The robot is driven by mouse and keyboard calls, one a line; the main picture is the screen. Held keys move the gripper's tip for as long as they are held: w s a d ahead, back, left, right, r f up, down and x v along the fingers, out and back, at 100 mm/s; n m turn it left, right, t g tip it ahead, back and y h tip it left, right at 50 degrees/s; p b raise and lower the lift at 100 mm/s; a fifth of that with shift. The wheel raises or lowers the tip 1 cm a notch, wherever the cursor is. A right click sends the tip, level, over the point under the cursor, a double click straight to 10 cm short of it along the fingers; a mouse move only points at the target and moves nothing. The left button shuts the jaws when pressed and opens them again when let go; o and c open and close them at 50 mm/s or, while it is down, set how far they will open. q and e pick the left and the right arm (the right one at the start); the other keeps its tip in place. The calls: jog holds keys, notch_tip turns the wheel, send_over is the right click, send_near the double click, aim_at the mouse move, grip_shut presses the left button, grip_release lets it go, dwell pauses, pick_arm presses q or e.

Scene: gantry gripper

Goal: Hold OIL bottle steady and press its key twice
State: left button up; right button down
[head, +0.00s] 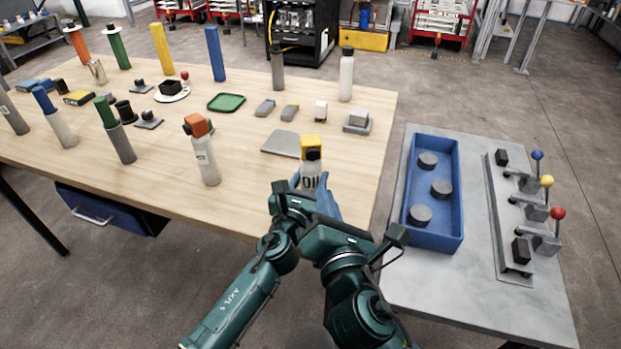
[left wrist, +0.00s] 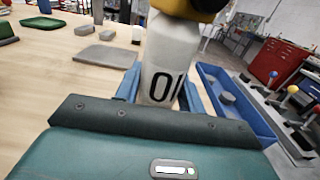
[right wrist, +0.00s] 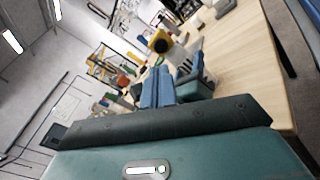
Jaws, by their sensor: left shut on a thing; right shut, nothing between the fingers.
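The OIL bottle (head: 310,180), white with dark lettering and a yellow head (head: 311,142), stands near the table's front right edge. A round black part shows on the yellow head (right wrist: 160,42). My left gripper (head: 297,182) is shut around the bottle's body; the left wrist view shows the white body (left wrist: 172,55) between its blue fingers. My right gripper (head: 327,203) is shut and empty, just in front of the bottle and below its head. In the right wrist view its fingertips (right wrist: 157,82) are together, apart from the yellow head.
An orange-topped white bottle (head: 204,155) stands to the left. A grey flat plate (head: 282,143) lies behind the OIL bottle. To the right, a grey table (head: 430,290) carries a blue tray (head: 407,222) and a lever panel (head: 508,250).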

aim_at(312, 155)
jog(key=w+n+g+y, duration=0.5)
jog(key=n+y, duration=0.8)
jog(key=n, duration=0.8)
jog(key=shift+w+a+f+n+y, duration=0.2)
jog(key=shift+w+f+n+y, duration=0.2)
jog(key=shift+w, duration=1.3)
jog(key=shift+w, duration=0.1)
jog(key=shift+w, duration=0.35)
jog(key=shift+s, duration=0.45)
